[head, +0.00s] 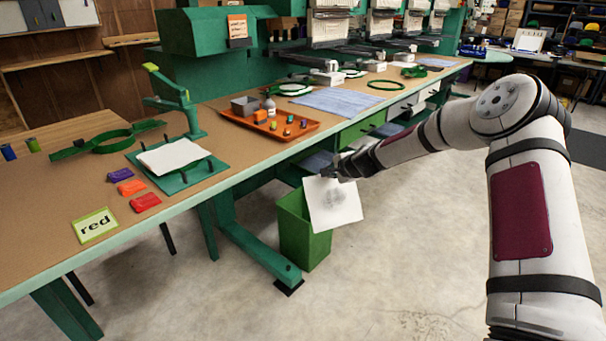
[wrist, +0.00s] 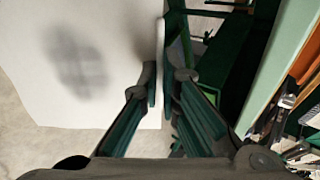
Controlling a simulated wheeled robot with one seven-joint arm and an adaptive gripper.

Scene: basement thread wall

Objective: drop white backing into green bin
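The white backing (head: 332,205) is a thin square sheet with a grey smudge. It hangs from my gripper (head: 340,173) in front of the right part of the green bin (head: 300,240), which stands on the floor by the table's edge. The sheet's lower part overlaps the bin in the head view, and I cannot tell whether any of it is inside. In the wrist view my gripper (wrist: 161,85) is closed on the edge of the white backing (wrist: 80,70), which fills the left side. The bin's opening is partly hidden by the sheet.
A long work table (head: 240,150) runs beside the bin. An orange tray (head: 268,124) with spools and a stack of white sheets on a green board (head: 190,180) lie on it. The floor (head: 400,250) to the right is clear.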

